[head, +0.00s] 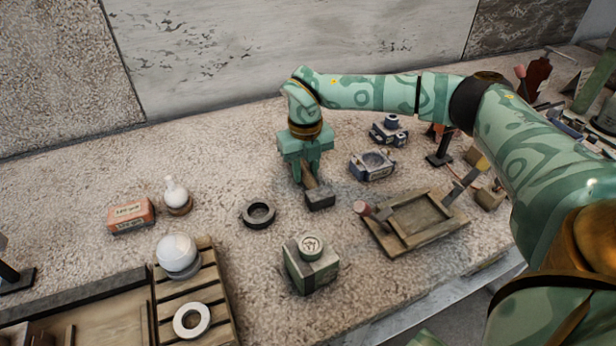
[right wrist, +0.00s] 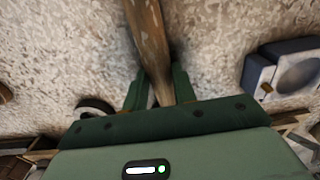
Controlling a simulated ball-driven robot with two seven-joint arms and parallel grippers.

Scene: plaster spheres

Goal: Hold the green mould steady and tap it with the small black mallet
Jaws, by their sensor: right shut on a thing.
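The green mould (head: 311,268), a blocky box with a round mark on its pale top, stands upright on the stone worktop, near the front middle. My right gripper (head: 308,178) is behind it, pointing down, shut on the wooden handle of the small black mallet. The mallet's dark head (head: 320,199) is low over the worktop, behind the mould and apart from it; I cannot tell if it touches the surface. In the right wrist view the handle (right wrist: 149,45) runs between the fingers (right wrist: 157,88); the head is out of that view. My left gripper is not in view.
A dark ring (head: 258,214) lies left of the mallet. A wooden tray (head: 440,233) sits right of the mould, and a grey-blue block with a hollow (head: 371,165) behind it. A slatted rack (head: 206,268) with a white sphere (head: 177,252) and white ring (head: 191,320) is at left.

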